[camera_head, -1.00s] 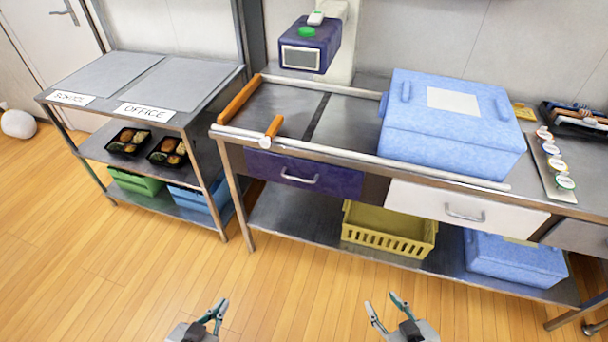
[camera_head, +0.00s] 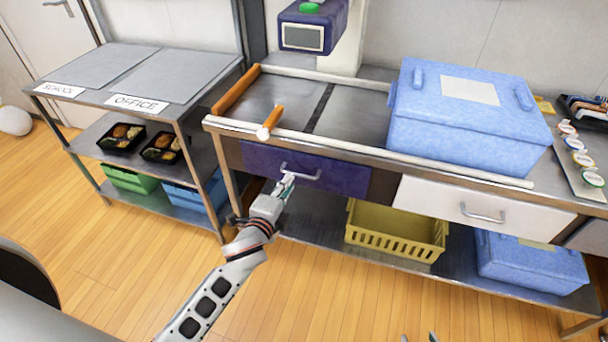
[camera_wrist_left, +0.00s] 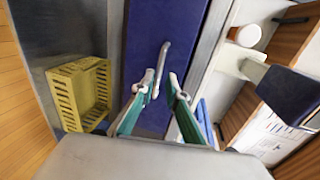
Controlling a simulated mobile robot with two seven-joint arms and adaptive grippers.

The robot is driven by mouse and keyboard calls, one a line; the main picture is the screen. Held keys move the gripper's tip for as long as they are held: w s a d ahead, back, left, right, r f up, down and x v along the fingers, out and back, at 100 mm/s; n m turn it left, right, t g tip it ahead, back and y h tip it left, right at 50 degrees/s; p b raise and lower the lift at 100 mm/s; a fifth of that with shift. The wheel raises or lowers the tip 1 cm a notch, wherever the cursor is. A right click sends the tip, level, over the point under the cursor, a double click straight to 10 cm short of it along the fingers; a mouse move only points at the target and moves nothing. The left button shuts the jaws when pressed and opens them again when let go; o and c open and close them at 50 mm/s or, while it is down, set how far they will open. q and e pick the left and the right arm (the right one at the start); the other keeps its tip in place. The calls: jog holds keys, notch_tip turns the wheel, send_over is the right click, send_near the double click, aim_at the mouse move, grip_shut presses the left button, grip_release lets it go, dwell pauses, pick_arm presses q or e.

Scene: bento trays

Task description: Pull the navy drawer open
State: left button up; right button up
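The navy drawer (camera_head: 335,178) is under the steel counter at its left end. Its front looks flush with the counter, so it is shut. Its grey bar handle (camera_head: 300,172) also shows in the left wrist view (camera_wrist_left: 162,62). My left gripper (camera_head: 287,180) is at the handle's left part. In the left wrist view the two fingertips (camera_wrist_left: 161,84) are apart, one on each side of the handle's near end; I cannot tell whether they touch it. My right gripper (camera_head: 419,338) shows only its fingertips at the bottom edge, apart and empty.
A white drawer (camera_head: 430,199) is right of the navy one. A yellow basket (camera_head: 395,236) stands on the shelf below. A blue box (camera_head: 470,115) sits on the counter. The trolley (camera_head: 140,88) with food trays is at left. The floor in front is clear.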

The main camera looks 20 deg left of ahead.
aim_at(294, 173)
pick_arm(q)
jog(key=b+x, duration=0.1)
jog(key=x, duration=0.5)
jog(key=shift+w+f, duration=0.1)
jog(key=shift+w, duration=0.2)
pick_arm(e)
jog(key=shift+d+f, duration=0.1)
jog(key=shift+f, duration=0.45)
pick_arm(q)
grip_shut()
jog(key=shift+s, duration=0.1)
pick_arm(e)
jog(key=shift+r, duration=0.1)
